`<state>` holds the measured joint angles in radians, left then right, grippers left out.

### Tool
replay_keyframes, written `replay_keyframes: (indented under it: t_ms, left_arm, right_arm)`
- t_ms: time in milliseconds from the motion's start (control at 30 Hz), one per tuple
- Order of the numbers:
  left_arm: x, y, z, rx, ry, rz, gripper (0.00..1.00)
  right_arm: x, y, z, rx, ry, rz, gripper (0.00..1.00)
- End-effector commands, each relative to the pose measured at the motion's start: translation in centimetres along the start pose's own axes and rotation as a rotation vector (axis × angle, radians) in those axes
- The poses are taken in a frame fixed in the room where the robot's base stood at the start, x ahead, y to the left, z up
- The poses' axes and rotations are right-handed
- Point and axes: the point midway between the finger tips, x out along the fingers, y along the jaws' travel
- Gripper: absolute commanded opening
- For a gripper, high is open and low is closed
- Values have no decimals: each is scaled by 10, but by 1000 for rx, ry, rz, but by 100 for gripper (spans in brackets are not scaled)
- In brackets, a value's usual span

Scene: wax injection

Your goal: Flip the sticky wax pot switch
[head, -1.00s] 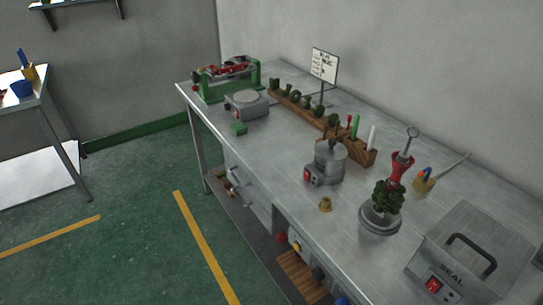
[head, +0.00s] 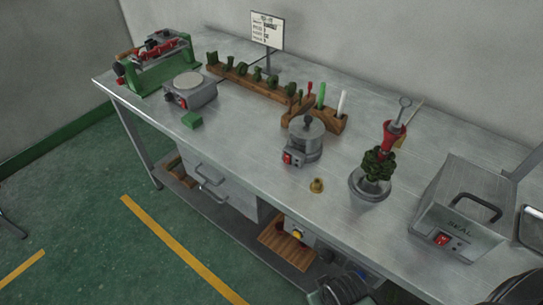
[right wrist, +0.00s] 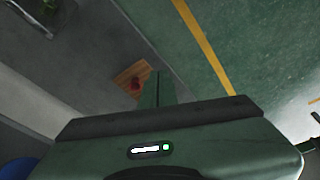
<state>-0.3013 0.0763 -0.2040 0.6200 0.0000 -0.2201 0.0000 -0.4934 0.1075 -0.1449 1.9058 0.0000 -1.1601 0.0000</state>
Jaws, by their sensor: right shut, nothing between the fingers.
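The sticky wax pot appears to be the small grey lidded pot (head: 305,138) on the workbench, upright, in the middle of the head view. Its red switch (head: 288,158) is on the front of its base; I cannot tell which way it is set. My right gripper (right wrist: 157,84) shows in the right wrist view, its fingers together and empty, with floor and a wooden board beyond. It is not touching the pot. My left gripper is not in view.
On the workbench (head: 240,140) stand a grey SEAL box (head: 462,205), a pot with a green wax tree (head: 370,185), a small brass piece (head: 317,185), a wooden tool rack (head: 330,122) and a hot plate (head: 188,88). The bench front left of the brass piece is clear.

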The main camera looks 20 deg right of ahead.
Motion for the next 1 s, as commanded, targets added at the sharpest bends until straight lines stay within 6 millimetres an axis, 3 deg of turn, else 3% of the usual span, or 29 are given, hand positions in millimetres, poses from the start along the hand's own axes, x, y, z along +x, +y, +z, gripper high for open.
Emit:
replay_keyframes:
  t_ms: [167,233,467,667,800,1000]
  left_arm:
    - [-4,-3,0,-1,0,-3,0]
    - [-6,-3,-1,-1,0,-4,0]
    - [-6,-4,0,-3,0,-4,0]
    - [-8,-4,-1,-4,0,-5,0]
    - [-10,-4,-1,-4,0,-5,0]
    - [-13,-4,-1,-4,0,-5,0]
  right_arm:
    - [-27,0,-12,0,14,-1,0]
    - [-39,-4,-27,-5,26,-14,0]
    - [-45,-29,-71,-41,46,-75,0]
    - [-59,-59,-128,-109,65,-140,0]
    - [-79,-82,-176,-192,65,-174,0]
    - [-114,-98,-231,-318,38,-166,0]
